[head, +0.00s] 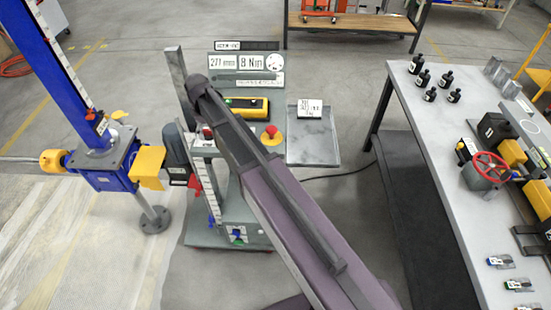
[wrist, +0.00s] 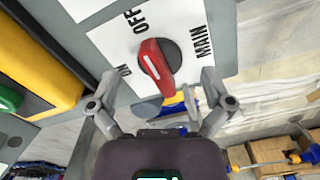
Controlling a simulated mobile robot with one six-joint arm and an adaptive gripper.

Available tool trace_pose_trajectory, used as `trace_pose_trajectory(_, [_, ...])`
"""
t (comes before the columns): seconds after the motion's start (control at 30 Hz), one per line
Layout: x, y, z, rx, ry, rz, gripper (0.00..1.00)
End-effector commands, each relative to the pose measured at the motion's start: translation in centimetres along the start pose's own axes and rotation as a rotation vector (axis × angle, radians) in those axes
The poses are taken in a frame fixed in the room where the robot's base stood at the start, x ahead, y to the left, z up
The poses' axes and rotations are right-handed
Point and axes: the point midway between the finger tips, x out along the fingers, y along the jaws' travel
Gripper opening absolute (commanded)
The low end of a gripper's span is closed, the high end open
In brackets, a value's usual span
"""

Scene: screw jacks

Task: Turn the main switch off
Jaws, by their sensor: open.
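The main switch (wrist: 158,66) shows in the wrist view as a red handle on a dark round base, on a white plate with the words ON, OFF and MAIN. ON is left of the handle, OFF above it, MAIN to its right. The handle slants from upper left to lower right, with a pale line along it; I cannot tell which setting it marks. My gripper (wrist: 160,84) is open, its fingers apart on either side of the handle, with no clear contact.
A yellow box (wrist: 38,62) with a green button (wrist: 10,98) lies left of the switch. In the head view, a red mushroom button (head: 271,132), a grey tray (head: 314,150) and a blue screw jack (head: 100,165) stand near my arm. A workbench (head: 420,150) is at right.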

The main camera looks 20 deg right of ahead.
Motion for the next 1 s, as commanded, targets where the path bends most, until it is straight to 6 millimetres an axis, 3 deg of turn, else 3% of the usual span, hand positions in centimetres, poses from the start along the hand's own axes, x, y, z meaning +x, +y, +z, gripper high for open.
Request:
trace_pose_trajectory(0.53, [0.0,0.0,0.0,-0.36,0.0,0.0,1.0])
trace_pose_trajectory(1.0, [-4.5,0.0,0.0,-0.353,0.0,0.0,1.0])
